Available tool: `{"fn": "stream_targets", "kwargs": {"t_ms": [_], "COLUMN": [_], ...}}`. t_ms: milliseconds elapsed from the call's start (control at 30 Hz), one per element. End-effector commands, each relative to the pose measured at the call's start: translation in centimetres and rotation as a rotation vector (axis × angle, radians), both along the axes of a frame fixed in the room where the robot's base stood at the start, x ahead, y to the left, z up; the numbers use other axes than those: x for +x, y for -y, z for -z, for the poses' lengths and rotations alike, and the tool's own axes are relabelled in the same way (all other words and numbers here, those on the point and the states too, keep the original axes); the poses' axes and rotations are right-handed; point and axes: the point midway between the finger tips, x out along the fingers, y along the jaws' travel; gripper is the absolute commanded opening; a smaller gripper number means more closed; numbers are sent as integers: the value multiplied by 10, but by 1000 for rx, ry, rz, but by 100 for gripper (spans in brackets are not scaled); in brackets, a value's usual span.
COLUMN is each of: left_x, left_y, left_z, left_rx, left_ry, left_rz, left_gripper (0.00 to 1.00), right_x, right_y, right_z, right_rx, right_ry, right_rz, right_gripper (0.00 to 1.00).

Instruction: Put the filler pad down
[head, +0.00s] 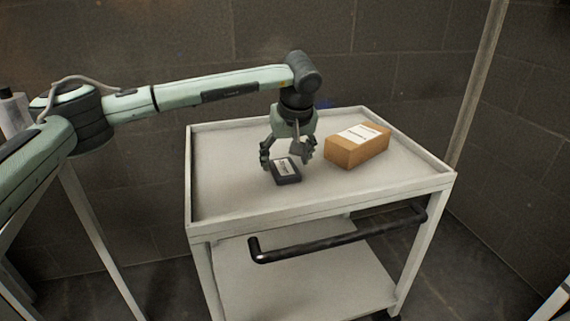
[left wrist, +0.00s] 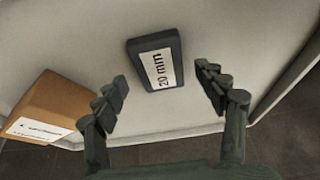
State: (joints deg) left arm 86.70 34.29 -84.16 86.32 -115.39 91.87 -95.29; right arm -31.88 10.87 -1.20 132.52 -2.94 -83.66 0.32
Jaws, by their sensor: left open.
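The filler pad (head: 286,170) is a small dark block with a white label, and it lies on the top tray of the white cart (head: 320,206). In the left wrist view the pad (left wrist: 154,60) shows its label reading "20 mm". My left gripper (head: 287,160) is open just above the pad, pointing down. In the left wrist view its fingers (left wrist: 164,92) are spread apart, with the pad between and beyond their tips, touching neither. My right gripper is not in view.
A brown cardboard box (head: 357,147) with a white label sits on the tray to the right of the pad. The tray has a raised rim, and a black handle bar (head: 340,236) runs along the cart's front. The tray's left part is clear.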

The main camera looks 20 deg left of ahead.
Motion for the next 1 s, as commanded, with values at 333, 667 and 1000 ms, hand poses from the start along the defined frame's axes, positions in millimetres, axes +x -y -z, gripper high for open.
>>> {"fn": "stream_targets", "kwargs": {"t_ms": [333,667,1000], "left_x": [-23,-31,-31], "left_y": [16,21,21], "left_z": [-69,-91,-91], "left_rx": [0,1,1], "left_ry": [5,1,1], "left_rz": [1,1,1], "left_gripper": [71,71,71], "right_x": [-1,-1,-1], "right_y": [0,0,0], "right_z": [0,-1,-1], "right_rx": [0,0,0], "right_ry": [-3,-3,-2], "right_rz": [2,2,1], "right_gripper": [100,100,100]}}
